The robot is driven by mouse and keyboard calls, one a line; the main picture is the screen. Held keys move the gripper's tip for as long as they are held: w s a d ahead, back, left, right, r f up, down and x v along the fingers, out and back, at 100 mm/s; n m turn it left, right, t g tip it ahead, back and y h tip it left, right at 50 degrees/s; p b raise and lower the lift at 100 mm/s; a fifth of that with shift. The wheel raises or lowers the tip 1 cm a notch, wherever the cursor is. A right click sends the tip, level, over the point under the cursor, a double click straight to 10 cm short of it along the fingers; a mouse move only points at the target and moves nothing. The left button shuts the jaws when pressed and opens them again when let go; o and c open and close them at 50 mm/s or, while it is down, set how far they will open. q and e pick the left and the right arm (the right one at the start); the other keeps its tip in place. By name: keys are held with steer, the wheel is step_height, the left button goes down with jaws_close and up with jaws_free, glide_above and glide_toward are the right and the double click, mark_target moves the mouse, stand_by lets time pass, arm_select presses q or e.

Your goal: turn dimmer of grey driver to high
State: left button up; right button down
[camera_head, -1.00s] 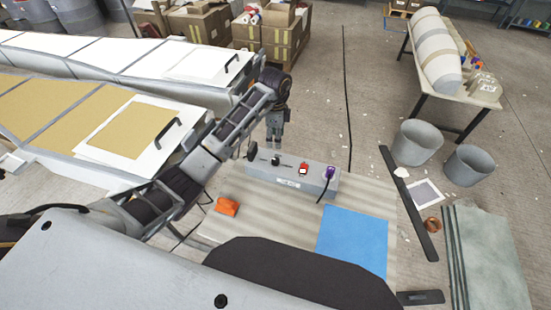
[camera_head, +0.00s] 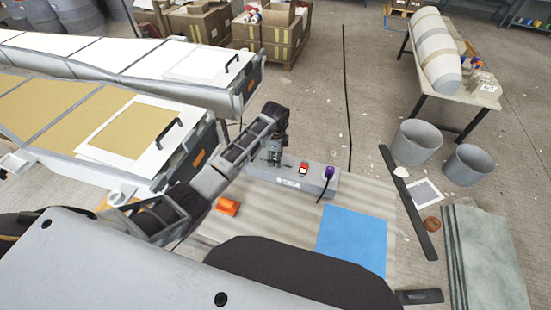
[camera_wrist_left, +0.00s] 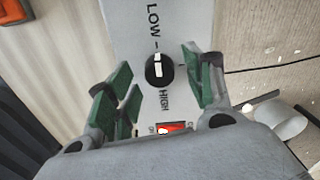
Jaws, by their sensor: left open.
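The grey driver (camera_head: 320,184) is a long box on the table. Its dimmer, a round black knob (camera_wrist_left: 159,70) with a white mark, shows in the left wrist view between LOW at the top and HIGH below; the white mark lies along the LOW–HIGH line. My left gripper (camera_head: 273,160) is over the left part of the driver and hides the knob in the head view. In the left wrist view its green-padded fingers are open on either side of the knob, with gaps showing. My right gripper is not in view.
On the driver, a red switch (camera_head: 303,169) and a purple plug (camera_head: 329,172) with a black cable are right of the gripper. An orange object (camera_head: 228,206) and a blue sheet (camera_head: 352,240) lie on the table (camera_head: 275,222). Large moulds (camera_head: 60,115) stand close at the left.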

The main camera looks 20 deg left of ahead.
arm_select(q)
steer(key=shift+f, duration=0.55)
steer(key=shift+c, duration=0.2)
steer(key=c, duration=1)
